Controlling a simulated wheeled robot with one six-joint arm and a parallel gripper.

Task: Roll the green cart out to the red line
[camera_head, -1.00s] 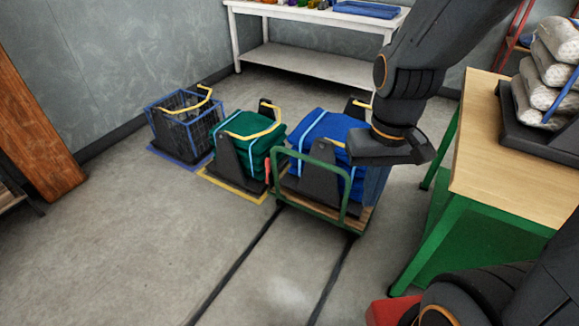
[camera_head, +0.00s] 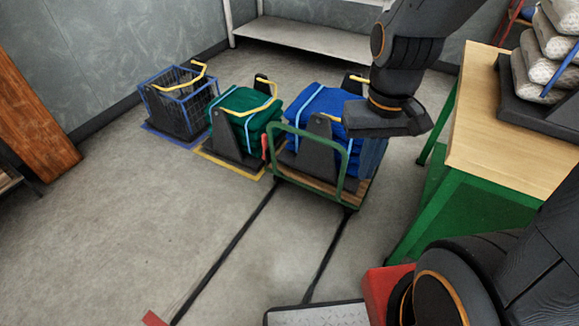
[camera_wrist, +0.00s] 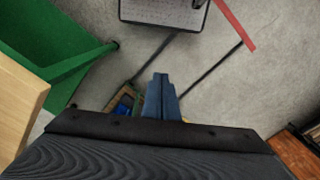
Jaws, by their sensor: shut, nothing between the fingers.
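The green cart (camera_head: 347,181) has a green tube handle and a wooden deck. It stands at the far end of two dark floor rails. It bears a black cradle with a folded blue net (camera_head: 322,112). A piece of the red line (camera_head: 153,319) shows at the near end of the left rail; the red line also shows in the wrist view (camera_wrist: 236,24). My gripper (camera_wrist: 160,77) is shut and empty. In the head view its dark wrist is above the cart's right side; the fingertips are not clear there. In the wrist view the fingers hide most of the cart.
A green net bundle (camera_head: 243,119) on a yellow-marked spot and a blue wire basket (camera_head: 180,104) stand left of the cart. A wooden-topped green table (camera_head: 495,135) is close on the right. The floor between the rails (camera_head: 275,250) is clear.

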